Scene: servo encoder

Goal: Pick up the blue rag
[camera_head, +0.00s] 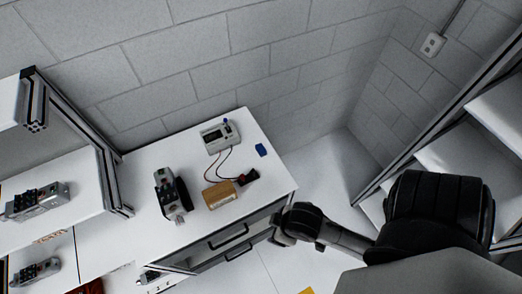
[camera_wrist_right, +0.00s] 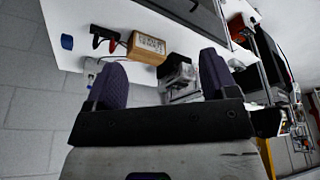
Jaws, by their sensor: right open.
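The blue rag (camera_head: 261,150) is a small folded blue piece lying flat on the white workbench (camera_head: 262,184), near its right back edge. It also shows in the right wrist view (camera_wrist_right: 67,42) at upper left, on the bench top. My right gripper (camera_wrist_right: 163,82) is open, its two dark padded fingers spread apart with nothing between them. In the head view my right arm comes in from the right and its wrist end is at the bench's front right corner, apart from the rag. My left gripper is not in view.
A cardboard box (camera_head: 220,194), a meter (camera_head: 219,136) with red and black leads, and a grey metal device (camera_head: 170,190) stand on the bench. Shelves (camera_head: 60,180) rise at left. More shelving (camera_head: 463,150) is at right. Block walls close off the back.

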